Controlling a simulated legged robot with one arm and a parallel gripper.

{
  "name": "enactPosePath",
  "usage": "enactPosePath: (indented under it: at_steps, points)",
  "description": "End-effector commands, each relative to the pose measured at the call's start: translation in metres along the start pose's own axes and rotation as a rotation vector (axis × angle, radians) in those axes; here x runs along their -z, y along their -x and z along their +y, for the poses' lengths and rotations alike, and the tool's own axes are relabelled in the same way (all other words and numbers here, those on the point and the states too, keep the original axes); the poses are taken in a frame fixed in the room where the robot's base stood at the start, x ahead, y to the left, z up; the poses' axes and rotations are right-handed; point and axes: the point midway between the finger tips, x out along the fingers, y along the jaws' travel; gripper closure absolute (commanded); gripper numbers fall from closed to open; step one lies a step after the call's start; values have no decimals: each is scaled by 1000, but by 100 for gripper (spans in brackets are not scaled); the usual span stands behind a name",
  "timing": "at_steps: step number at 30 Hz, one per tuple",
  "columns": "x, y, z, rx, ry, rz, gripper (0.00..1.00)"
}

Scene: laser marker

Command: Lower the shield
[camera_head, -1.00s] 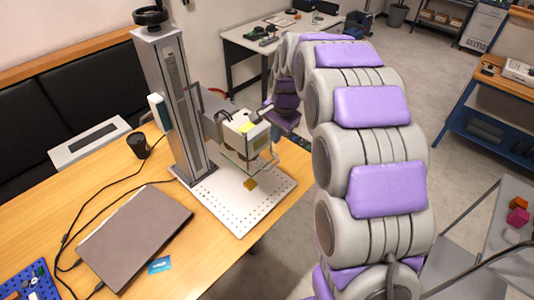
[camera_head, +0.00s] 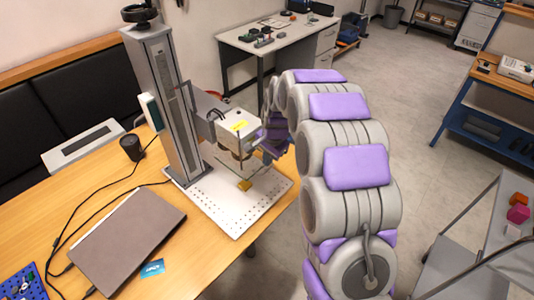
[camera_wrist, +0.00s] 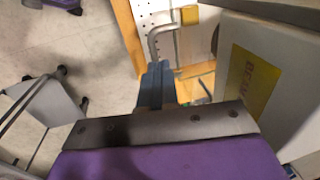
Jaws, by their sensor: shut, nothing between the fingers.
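The laser marker (camera_head: 175,110) stands on a table as a tall grey column with a white head (camera_head: 236,128) bearing a yellow label. Its head fills the right of the wrist view (camera_wrist: 265,85). The clear shield is hard to make out; thin edges show below the head, and its height cannot be told. In the wrist view a bent metal handle (camera_wrist: 153,37) sits just beyond my gripper (camera_wrist: 158,68). My gripper is shut and empty, its tips close to the handle; contact cannot be told. A small gold block (camera_head: 244,185) lies on the white perforated plate (camera_head: 222,212).
A metal cart (camera_head: 510,250) stands at the right. Open floor lies right of my arm.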

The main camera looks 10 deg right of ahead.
Motion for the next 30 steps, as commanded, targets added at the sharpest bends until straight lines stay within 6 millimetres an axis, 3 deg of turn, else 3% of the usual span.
enactPosePath:
  at_steps: [16, 20, 30]
  points:
    - [-6, -14, 0, -6, -1, 2, 100]
    - [-5, -36, 6, -9, -2, -2, 100]
    - [-5, -119, 22, -9, -2, -1, 100]
